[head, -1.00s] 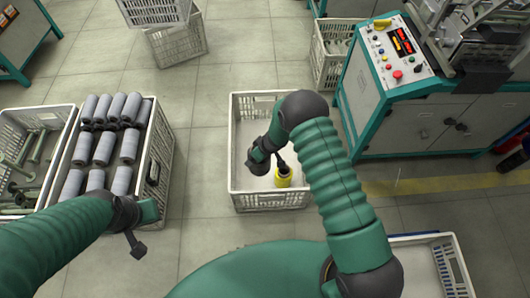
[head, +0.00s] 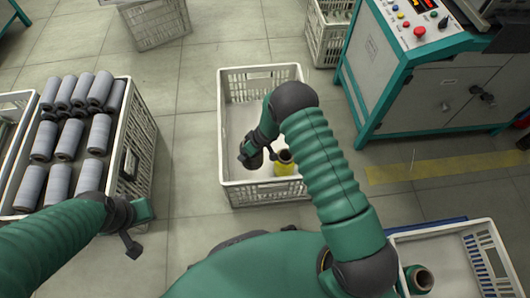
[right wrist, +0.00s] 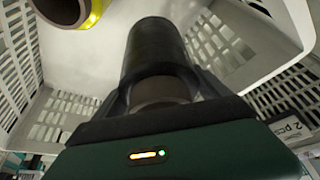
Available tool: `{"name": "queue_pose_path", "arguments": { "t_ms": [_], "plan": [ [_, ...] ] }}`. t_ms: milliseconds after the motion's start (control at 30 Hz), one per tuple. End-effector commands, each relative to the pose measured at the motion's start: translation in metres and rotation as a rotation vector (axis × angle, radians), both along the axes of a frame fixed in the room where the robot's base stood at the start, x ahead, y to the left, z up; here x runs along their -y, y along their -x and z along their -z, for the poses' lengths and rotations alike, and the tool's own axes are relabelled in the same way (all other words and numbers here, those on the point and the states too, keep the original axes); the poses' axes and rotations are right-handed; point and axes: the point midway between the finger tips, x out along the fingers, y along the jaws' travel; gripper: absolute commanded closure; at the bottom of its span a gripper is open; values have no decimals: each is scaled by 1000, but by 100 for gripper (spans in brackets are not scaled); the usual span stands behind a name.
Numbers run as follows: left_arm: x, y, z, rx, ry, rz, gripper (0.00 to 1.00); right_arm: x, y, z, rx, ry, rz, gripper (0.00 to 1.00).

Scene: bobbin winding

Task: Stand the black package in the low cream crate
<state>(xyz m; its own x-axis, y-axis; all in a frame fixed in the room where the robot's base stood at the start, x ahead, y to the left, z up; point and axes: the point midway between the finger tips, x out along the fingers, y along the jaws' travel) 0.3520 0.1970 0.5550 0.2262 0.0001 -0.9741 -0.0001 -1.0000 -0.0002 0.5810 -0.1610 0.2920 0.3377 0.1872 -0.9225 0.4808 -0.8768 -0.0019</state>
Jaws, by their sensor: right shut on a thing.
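The black package (right wrist: 157,50) is a dark cylinder with a brown core end, held between the fingers of my right gripper (right wrist: 160,92). In the head view my right gripper (head: 254,152) is over the inside of the low cream crate (head: 222,130), with the black package (head: 250,161) largely hidden by the wrist. I cannot tell whether the package touches the crate floor. A yellow package (head: 285,167) stands in the crate just right of it, and its edge shows top left in the right wrist view (right wrist: 92,12). My left gripper (head: 132,230) is away to the left, its jaw opening unclear.
A crate of grey packages (head: 133,135) stands at left. A teal machine (head: 430,95) stands at upper right. Another crate (head: 480,262) with a dark green package (head: 418,278) is at lower right. Bare floor (head: 185,110) lies between the left and middle crates.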

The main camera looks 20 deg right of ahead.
Motion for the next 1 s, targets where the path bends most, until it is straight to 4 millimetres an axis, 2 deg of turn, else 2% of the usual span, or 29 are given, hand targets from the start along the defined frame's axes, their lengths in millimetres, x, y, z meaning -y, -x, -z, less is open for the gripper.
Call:
{"name": "queue_pose_path", "arguments": {
  "t_ms": [33, 167, 367, 633, 733, 767, 1000],
  "plan": [
    [0, 0, 20, 0, 0, 0, 100, 0, -1, 19, 2, 0, 0, 71],
    [0, 0, 30, 1, 0, 0, 100, 0, -1, 31, 2, 0, 0, 71],
    [0, 0, 68, 1, 0, 0, 100, 0, 0, 77, 1, 0, 0, 71],
    [0, 0, 103, 1, 0, 0, 100, 0, 0, 121, 2, 1, -1, 71],
    [0, 0, 102, 0, 0, 0, 100, 0, -1, 121, 2, 0, 0, 71],
    [0, 0, 101, 1, 0, 0, 100, 0, -1, 119, 2, 0, 0, 79],
    [0, 0, 100, 1, 0, 0, 100, 0, -1, 122, 1, 0, 1, 79]
  ]
}}
